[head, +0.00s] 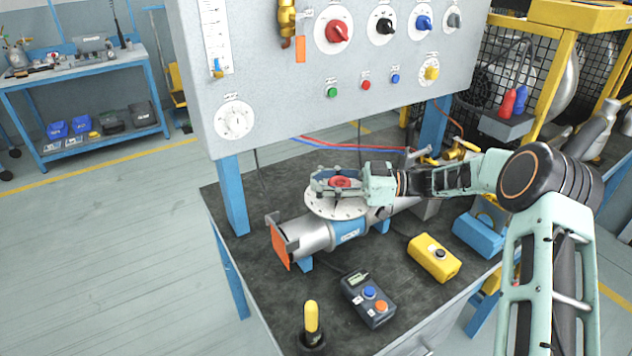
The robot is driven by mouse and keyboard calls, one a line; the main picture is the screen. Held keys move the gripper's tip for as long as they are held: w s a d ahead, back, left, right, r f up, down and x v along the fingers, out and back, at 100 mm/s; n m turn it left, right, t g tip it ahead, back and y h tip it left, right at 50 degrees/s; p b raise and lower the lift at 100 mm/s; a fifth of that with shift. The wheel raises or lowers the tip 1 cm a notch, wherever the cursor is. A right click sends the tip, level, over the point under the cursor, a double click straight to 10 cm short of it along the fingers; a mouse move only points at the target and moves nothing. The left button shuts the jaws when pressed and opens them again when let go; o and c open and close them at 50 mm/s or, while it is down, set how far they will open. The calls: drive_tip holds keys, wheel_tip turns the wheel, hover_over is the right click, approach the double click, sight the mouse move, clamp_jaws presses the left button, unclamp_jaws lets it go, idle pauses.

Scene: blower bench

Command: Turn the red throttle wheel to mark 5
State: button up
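The red throttle wheel (340,182) sits on top of the blower (303,237), at the middle of a round white dial plate (345,209) with dark marks. My gripper (322,183) reaches in from the right, with its fingers on the far and near sides of the wheel. The fingers hide parts of the wheel and dial. I cannot tell whether they touch the wheel or stand a little apart from it. The mark numbers and the wheel's pointer are too small or hidden to read.
A grey panel (270,95) with a red knob (337,31) and other knobs stands behind the blower. On the dark bench (240,215) are a yellow button box (432,262), a dark control box (360,305), a yellow-handled lever (311,318) and a blue block (477,236).

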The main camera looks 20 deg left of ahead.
drive_tip(key=shift+o, duration=1.3)
drive_tip(key=shift+d, duration=0.1)
drive_tip(key=v, duration=1.2)
